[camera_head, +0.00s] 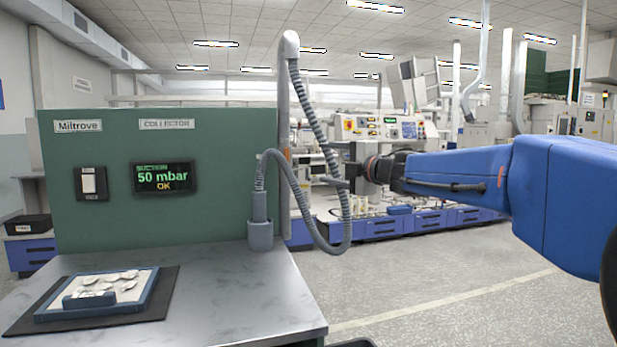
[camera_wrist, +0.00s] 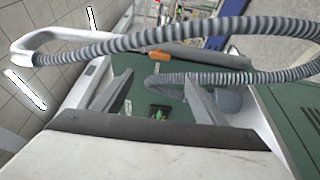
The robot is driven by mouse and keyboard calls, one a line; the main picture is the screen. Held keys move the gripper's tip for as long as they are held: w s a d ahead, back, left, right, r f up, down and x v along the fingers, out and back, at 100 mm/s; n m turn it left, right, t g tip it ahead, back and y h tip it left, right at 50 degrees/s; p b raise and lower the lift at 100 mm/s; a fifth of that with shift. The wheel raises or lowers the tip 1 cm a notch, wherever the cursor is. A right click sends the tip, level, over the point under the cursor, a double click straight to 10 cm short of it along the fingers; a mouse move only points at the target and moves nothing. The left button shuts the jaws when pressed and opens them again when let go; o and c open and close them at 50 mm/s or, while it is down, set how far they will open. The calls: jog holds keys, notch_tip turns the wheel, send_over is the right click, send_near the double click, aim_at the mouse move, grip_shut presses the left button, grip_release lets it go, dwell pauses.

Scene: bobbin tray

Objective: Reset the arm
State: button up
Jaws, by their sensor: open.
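My gripper (camera_head: 345,177) is at the end of my blue arm, right of the green panel and just beside the grey ribbed hose (camera_head: 335,205). In the wrist view my gripper (camera_wrist: 158,100) has its two fingers spread wide apart with nothing held between them. The hose (camera_wrist: 180,35) passes across the upper part of that view, and a lower loop runs behind the fingers. Its end sits in a grey holder (camera_head: 260,235) at the table's right back corner. I cannot tell whether the gripper touches the hose.
A blue-rimmed tray (camera_head: 148,300) with pale pieces lies on a dark mat (camera_head: 160,312) on the grey table (camera_head: 225,300). The green panel (camera_head: 110,215) carries a display (camera_head: 164,177) reading 50 mbar OK and a switch (camera_head: 90,184). Open floor (camera_head: 440,270) lies to the right.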

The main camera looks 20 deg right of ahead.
jog(key=s+d+f+m+g+h, duration=0.2)
jog(key=s+d+f+m+h, duration=0.25)
jog(key=s+f+m, duration=0.3)
jog(key=s+d+f+m+g+h, duration=0.1)
jog(key=s+d+f+m+h, duration=0.2)
jog(key=s+f+m+h, duration=0.45)
jog(key=s+a+f+m+g+y, duration=0.2)
jog(key=s+a+f+m+g, duration=0.1)
jog(key=s+f, duration=0.8)
jog(key=s+a+f+m+g+y, duration=0.3)
jog(key=s+a+f+m+g, duration=0.1)
jog(key=s+f, duration=0.8)
jog(key=shift+s+a+m+g, duration=0.3)
jog(key=shift+s+a+g, duration=0.4)
jog(key=shift+s+g, duration=0.15)
